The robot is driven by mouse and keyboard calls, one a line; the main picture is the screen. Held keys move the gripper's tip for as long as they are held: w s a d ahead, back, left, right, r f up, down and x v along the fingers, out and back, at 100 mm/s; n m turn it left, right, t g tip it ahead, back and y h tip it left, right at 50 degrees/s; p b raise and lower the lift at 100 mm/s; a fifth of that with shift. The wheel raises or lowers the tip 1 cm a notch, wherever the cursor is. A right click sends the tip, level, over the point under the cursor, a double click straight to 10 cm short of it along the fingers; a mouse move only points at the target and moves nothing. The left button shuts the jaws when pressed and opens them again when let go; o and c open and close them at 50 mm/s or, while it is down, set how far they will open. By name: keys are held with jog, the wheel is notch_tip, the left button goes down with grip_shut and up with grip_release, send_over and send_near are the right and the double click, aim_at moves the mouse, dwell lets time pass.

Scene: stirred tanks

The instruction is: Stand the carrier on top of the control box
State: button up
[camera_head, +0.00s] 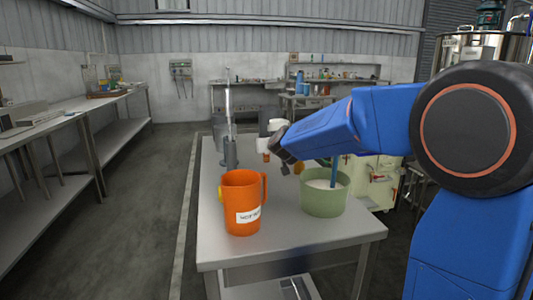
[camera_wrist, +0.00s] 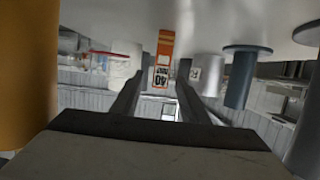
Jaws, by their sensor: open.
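My gripper (camera_head: 283,148) is over the far part of the grey table (camera_head: 280,250), partly hidden by my arm in the head view. In the wrist view, which looks upside down, its two fingers (camera_wrist: 163,92) are apart with nothing held. An orange piece with a white label marked "40" (camera_wrist: 163,50) shows beyond the fingers, in line with the gap; I cannot tell whether it is the carrier. I cannot clearly pick out the control box in either view.
An orange jug (camera_head: 242,205) and a green tub (camera_head: 324,198) with pale contents stand on the near table. A grey cylinder (camera_wrist: 239,78) and a white jar (camera_wrist: 124,62) flank the labelled piece. A long bench (camera_head: 60,125) runs left; the floor between (camera_head: 140,220) is clear.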

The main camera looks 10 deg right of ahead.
jog(key=shift+x, duration=1.1)
jog(key=shift+c, duration=0.3)
grip_shut()
jog(key=shift+r, duration=0.1)
